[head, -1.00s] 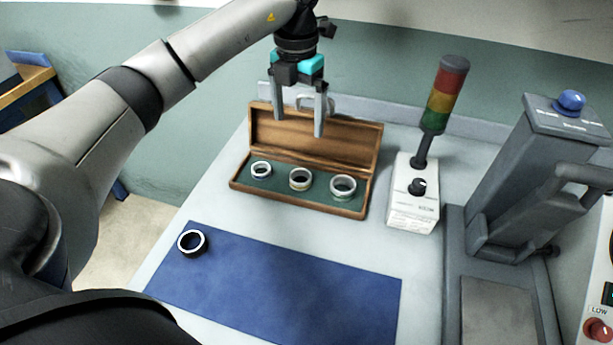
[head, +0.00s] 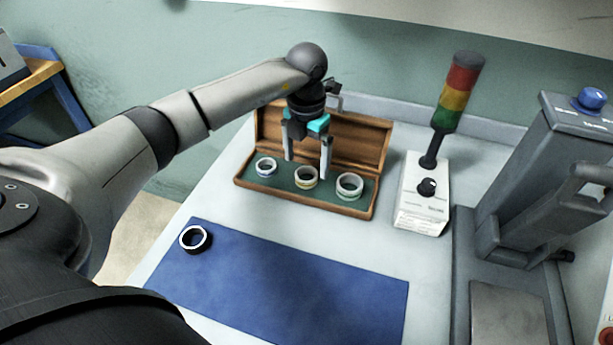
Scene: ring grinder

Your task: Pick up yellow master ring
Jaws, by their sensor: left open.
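Three rings lie in a row on the green bed of an open wooden box. The middle one, the yellow master ring (head: 306,184), shows a yellowish band under a pale rim. A ring with a bluish band (head: 266,168) is left of it, and a ring with a greenish band (head: 349,193) is right of it. My left gripper (head: 307,168) points down over the box, open and empty. Its two grey fingers hang on either side of and above the middle ring. I cannot tell the exact height between fingertips and ring. My right gripper is not in view.
The wooden box (head: 272,190) has its lid raised at the back. A dark ring (head: 195,239) lies on the blue mat (head: 290,285) in front. A white control box (head: 423,205) with a signal tower (head: 460,90) and a grey machine (head: 535,190) stand at the right.

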